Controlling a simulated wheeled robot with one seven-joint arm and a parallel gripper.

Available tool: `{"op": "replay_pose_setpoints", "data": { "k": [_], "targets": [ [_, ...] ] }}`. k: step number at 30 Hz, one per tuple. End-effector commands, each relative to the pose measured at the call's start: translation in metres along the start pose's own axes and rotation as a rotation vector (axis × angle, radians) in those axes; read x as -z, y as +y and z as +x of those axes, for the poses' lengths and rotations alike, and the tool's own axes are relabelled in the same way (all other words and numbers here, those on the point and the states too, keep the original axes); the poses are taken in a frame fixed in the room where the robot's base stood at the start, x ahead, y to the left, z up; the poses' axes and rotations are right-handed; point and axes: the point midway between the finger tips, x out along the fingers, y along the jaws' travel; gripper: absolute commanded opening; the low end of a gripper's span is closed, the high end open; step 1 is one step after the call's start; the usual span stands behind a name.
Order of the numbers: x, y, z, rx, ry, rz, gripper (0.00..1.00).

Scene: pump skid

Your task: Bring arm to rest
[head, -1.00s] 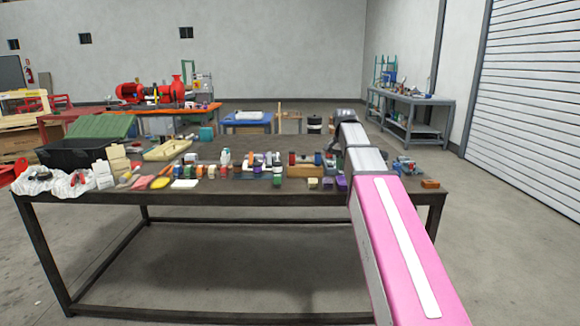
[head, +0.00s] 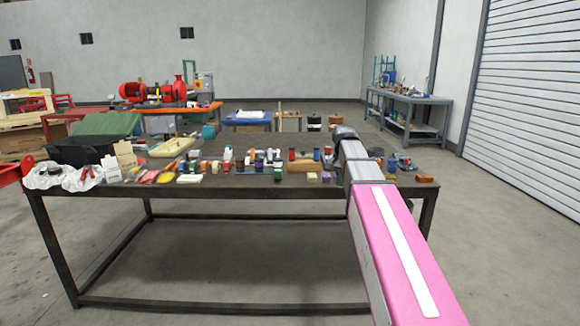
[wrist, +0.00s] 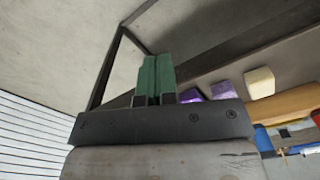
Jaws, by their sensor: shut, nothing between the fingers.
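My arm, pink and grey, reaches forward from the lower right of the head view over the right part of the dark workbench (head: 215,187). The gripper end is at the far end of the arm in the head view, too small to make out its fingers. In the wrist view my gripper (wrist: 156,80) shows two green fingers side by side, pressed together with nothing between them. Purple blocks (wrist: 220,90) and a pale block (wrist: 259,82) lie beyond the gripper to the right in the wrist view. The gripper is apart from them.
The bench carries several bottles and blocks, a black bin (head: 80,152) and white bags (head: 62,177) at left. A brown block (head: 424,178) sits at its right end. Behind stand a red pump (head: 145,92) and a grey side bench (head: 415,99). Floor right of the bench is clear.

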Motion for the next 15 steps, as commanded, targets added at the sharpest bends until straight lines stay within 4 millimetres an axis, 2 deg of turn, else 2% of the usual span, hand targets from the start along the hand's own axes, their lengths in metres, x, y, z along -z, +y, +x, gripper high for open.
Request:
{"op": "replay_pose_setpoints", "data": {
  "k": [8, 15],
  "targets": [
    [-0.024, 0.012, 0.069, -0.001, -0.002, -0.075, 0.0],
    [-0.06, 0.03, 0.153, -0.001, -0.002, -0.181, 0.0]
  ]
}}
